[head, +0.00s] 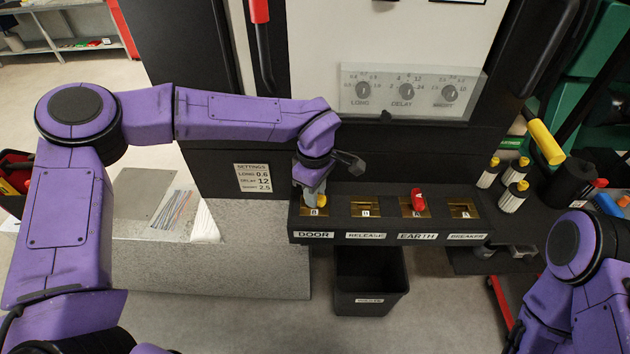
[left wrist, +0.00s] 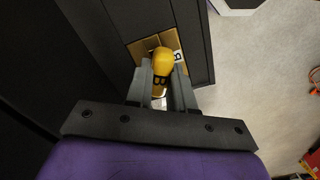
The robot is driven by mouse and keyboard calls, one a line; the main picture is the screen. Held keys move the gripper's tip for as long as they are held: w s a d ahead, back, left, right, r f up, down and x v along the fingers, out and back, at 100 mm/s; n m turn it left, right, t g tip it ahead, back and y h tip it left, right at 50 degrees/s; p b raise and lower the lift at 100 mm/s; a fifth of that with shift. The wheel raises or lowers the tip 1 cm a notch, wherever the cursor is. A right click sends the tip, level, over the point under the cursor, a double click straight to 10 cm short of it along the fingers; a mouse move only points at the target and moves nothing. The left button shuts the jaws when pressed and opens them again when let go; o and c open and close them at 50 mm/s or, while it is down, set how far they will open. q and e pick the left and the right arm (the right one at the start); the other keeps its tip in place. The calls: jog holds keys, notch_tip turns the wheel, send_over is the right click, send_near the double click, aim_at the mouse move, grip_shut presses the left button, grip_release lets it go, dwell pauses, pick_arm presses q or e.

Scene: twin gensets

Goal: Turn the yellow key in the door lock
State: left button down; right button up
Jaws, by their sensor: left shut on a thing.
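The yellow key (head: 321,200) stands in the door lock (head: 308,211), the leftmost slot of the black lock box, above the DOOR label. My left gripper (head: 313,196) reaches down over this lock and is shut on the yellow key. In the left wrist view the key (left wrist: 162,62) shows between the two fingers of the left gripper (left wrist: 162,80), with the brass lock plate (left wrist: 143,48) behind it. The fingers hide part of the key and plate. My right arm shows at the lower right, but its gripper is not visible.
A red key (head: 417,198) sits in the EARTH lock. The RELEASE lock (head: 365,208) and the BREAKER lock (head: 464,209) show no key. A black bin (head: 368,300) stands below the box. A clear cover (head: 412,93) with dials is on the cabinet above.

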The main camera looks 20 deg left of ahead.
pick_arm(q)
jog(key=m+p, duration=0.2)
jog(key=p, duration=0.1)
jog(key=shift+r, duration=0.25)
jog(key=shift+f+m, duration=0.25)
jog(key=shift+m, duration=0.65)
jog(key=shift+f+m, duration=0.15)
jog(key=shift+m, duration=0.85)
jog(key=m, duration=0.6)
jog(key=shift+s+m, duration=0.1)
jog(key=shift+m, duration=0.2)
jog(key=c, duration=1.1)
grip_release()
jog(key=shift+c, duration=0.2)
jog(key=shift+o, duration=1.2)
